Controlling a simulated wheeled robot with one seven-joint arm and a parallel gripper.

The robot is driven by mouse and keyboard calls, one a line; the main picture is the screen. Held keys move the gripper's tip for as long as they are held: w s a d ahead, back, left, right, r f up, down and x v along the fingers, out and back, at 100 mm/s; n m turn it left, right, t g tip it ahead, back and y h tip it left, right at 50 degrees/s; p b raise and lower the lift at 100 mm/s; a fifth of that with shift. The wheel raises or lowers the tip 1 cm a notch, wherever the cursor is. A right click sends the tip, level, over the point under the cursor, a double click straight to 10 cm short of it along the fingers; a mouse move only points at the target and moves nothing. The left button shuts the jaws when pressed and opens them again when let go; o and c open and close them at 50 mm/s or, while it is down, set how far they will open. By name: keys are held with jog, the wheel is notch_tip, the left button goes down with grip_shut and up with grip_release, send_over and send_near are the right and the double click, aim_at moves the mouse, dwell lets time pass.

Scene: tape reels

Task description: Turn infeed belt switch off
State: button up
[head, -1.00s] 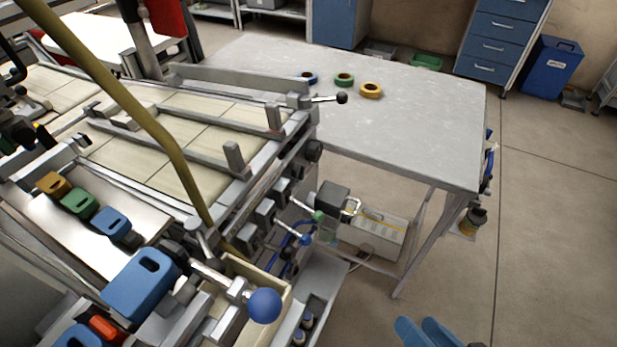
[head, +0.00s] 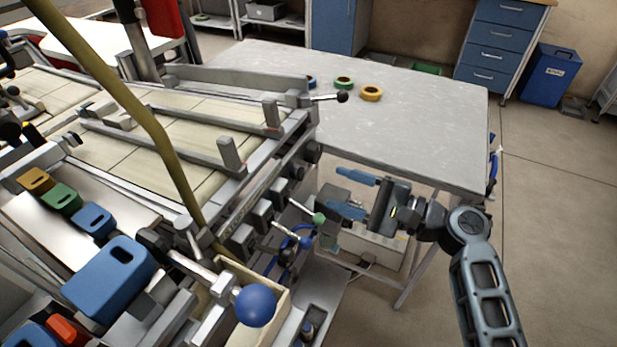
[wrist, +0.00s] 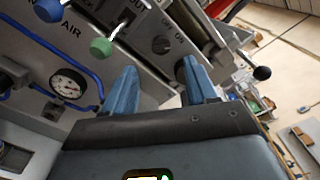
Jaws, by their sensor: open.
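The wrist view shows a dark round rotary switch (wrist: 160,45) with small ON and OFF style lettering beside it, on the machine's grey side panel. I cannot read which belt it is for, and its exact setting is unclear. A dark round knob (head: 313,151) on the machine's side in the head view may be the same switch. My gripper (head: 337,190) is open and empty beside the machine's side, right of the controls. In the wrist view, the blue fingers of my gripper (wrist: 158,66) are spread either side of the switch's line, apart from it.
A green-ball lever (wrist: 101,47) and a blue-ball lever (wrist: 48,9) sit left of the switch; a black-ball lever (wrist: 262,73) is to the right. A pressure gauge (wrist: 68,84) is lower left. The grey table (head: 420,130) carries tape reels and stands behind my gripper.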

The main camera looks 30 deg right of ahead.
aim_at(303, 175)
jog(key=shift+p+x, duration=0.5)
jog(key=shift+x, duration=3.45)
jog(key=shift+r, duration=0.1)
jog(key=shift+c, duration=0.3)
jog(key=c, duration=1)
